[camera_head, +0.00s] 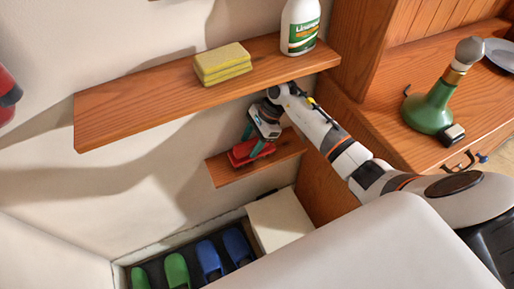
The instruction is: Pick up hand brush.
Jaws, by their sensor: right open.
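The hand brush appears to be the red object (239,156) on the small lower wooden shelf (222,173); its details are too small to make out. My right gripper (252,141) reaches down to it from the right, below the long upper shelf. Its teal fingers are apart, one over the red object and one at its back edge. I cannot tell whether they touch it. The gripper hides part of the red object. My left gripper is not in view.
The long wooden shelf (135,105) above holds yellow sponges (222,63) and a white bottle (299,25). A wooden cabinet with a green lamp (431,108) stands at right. Green and blue slippers (209,259) and a white box (279,219) are below.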

